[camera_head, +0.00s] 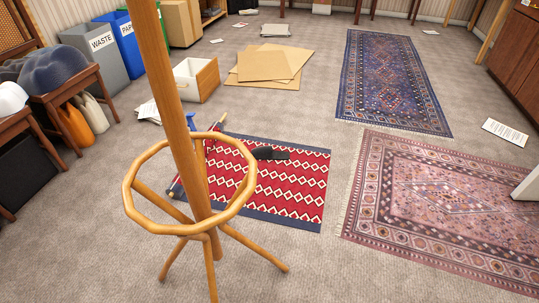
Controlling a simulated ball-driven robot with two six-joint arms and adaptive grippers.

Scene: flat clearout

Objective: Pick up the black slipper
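The black slipper (270,153) is a small dark shape lying on the red patterned rug (290,190), near the rug's far edge. It lies just right of the wooden ring of a coat stand. Neither of my grippers shows in the head view.
A wooden coat stand (190,120) with a ring and splayed legs stands close in front, partly covering the red rug. A pink rug (440,205) and a blue rug (392,85) lie to the right. A drawer box (196,79) and cardboard (268,66) lie behind. Carpet between them is clear.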

